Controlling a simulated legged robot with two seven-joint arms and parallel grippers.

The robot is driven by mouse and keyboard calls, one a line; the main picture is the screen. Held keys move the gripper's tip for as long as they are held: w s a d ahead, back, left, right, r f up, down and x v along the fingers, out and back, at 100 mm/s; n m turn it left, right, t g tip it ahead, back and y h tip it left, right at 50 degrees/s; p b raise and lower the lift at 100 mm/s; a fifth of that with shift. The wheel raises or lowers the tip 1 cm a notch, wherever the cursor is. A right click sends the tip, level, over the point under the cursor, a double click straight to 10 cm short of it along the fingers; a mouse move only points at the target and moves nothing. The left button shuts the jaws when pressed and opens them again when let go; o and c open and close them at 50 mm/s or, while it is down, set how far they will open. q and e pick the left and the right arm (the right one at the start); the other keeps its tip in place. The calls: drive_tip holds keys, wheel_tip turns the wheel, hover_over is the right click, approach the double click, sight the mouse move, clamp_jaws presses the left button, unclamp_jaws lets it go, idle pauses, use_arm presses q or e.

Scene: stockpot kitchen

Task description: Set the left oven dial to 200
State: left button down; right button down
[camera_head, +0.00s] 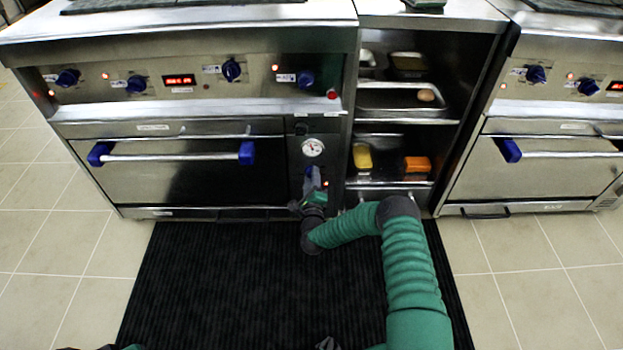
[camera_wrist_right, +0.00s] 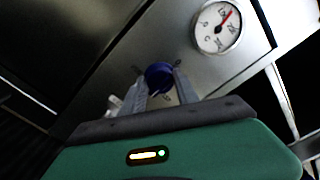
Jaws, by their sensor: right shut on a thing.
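The left oven (camera_head: 180,172) has a dark steel door with a long handle on blue mounts. Its blue dial (camera_head: 309,171) sits low on the narrow panel to the right of the door. My right gripper (camera_head: 312,180) reaches the dial from the front and is shut on it. In the right wrist view the blue dial (camera_wrist_right: 158,75) is between the two fingers (camera_wrist_right: 160,82). The round white gauge (camera_head: 313,148) is above the dial; its red needle shows in the right wrist view (camera_wrist_right: 219,27), but the numbers are too small to read surely. My left gripper is not seen.
Several blue burner knobs (camera_head: 231,70) and a red display (camera_head: 179,80) line the panel above. An open shelf unit (camera_head: 408,118) with trays stands to the right, then a second oven (camera_head: 550,165). A black mat (camera_head: 230,280) covers the floor in front.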

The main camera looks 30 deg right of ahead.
drive_tip(key=shift+s+d+f, duration=0.1)
drive_tip(key=shift+s+f, duration=0.05)
drive_tip(key=shift+f, duration=0.1)
drive_tip(key=c, duration=0.9)
unclamp_jaws()
drive_tip(key=shift+r, duration=0.1)
drive_tip(key=p+v, duration=0.2)
drive_tip(key=v, duration=0.1)
drive_tip(key=p+v, duration=0.2)
drive_tip(key=shift+s+r, duration=0.1)
drive_tip(key=shift+r, duration=0.25)
drive_tip(key=p+v, duration=0.4)
drive_tip(key=v, duration=0.7)
drive_tip(key=shift+s+f, duration=0.25)
drive_tip(key=shift+f, duration=0.15)
